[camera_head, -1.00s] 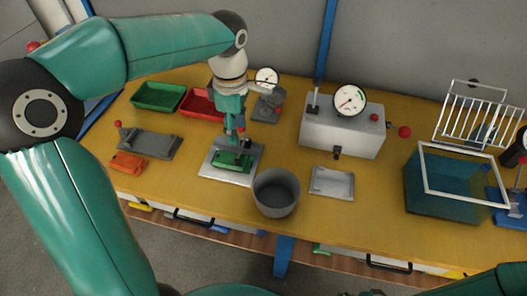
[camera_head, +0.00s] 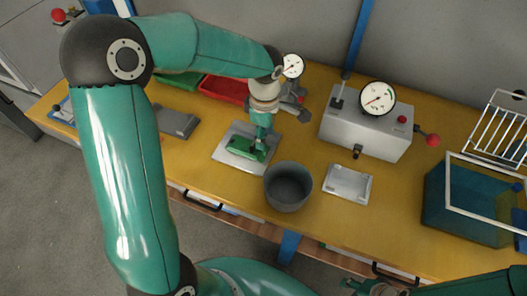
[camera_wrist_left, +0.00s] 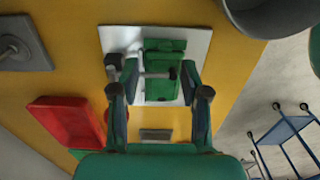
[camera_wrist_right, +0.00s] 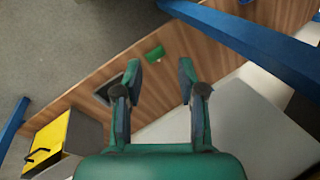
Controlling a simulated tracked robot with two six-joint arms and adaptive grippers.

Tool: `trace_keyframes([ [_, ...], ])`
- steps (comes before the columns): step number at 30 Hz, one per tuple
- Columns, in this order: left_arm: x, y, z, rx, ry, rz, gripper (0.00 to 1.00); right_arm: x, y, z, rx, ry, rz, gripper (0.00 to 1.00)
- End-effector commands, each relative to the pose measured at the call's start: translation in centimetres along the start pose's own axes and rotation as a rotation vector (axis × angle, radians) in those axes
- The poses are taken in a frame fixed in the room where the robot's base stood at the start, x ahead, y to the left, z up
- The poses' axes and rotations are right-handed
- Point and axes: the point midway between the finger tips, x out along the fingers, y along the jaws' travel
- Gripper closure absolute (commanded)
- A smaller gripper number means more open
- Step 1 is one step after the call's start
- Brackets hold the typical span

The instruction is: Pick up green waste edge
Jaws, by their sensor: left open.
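A green moulded part (camera_head: 244,148) lies on a pale metal plate (camera_head: 229,157) on the table; it also shows in the left wrist view (camera_wrist_left: 166,86). I cannot tell a separate green waste edge from this part. My left gripper (camera_head: 260,148) points down over the green part, fingers partly hiding it. In the left wrist view its open fingers (camera_wrist_left: 157,78) stand on either side of the part; contact is unclear. My right gripper (camera_wrist_right: 160,72) is open and empty in front of the table's wooden side.
A grey bin (camera_head: 288,187) stands just right of the plate, near the front edge. A metal tray (camera_head: 348,183) and a gauge box (camera_head: 366,128) are farther right. A red tray (camera_head: 226,89) and a green tray (camera_head: 180,81) lie behind, partly hidden by my left arm.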

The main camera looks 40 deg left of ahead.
Motion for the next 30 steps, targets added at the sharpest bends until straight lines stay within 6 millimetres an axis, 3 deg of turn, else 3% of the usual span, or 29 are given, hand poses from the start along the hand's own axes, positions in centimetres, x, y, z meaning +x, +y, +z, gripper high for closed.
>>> trace_keyframes([
  [5,1.1,-0.3,0.2,0.001,0.001,-0.003,0.54,-0.3,-0.1,0.0,0.000,0.000,0.000,0.60],
  [15,5.2,-0.8,0.8,0.002,0.001,-0.002,0.54,-0.9,-0.3,0.0,0.000,0.000,0.000,0.60],
  [22,5.4,-0.7,0.8,0.001,0.000,0.000,0.54,-0.8,-0.3,0.0,0.000,0.000,0.000,0.60],
  [30,5.4,-0.8,0.8,0.002,0.000,0.000,0.91,-0.8,-0.3,0.0,0.000,0.000,0.000,0.60],
])
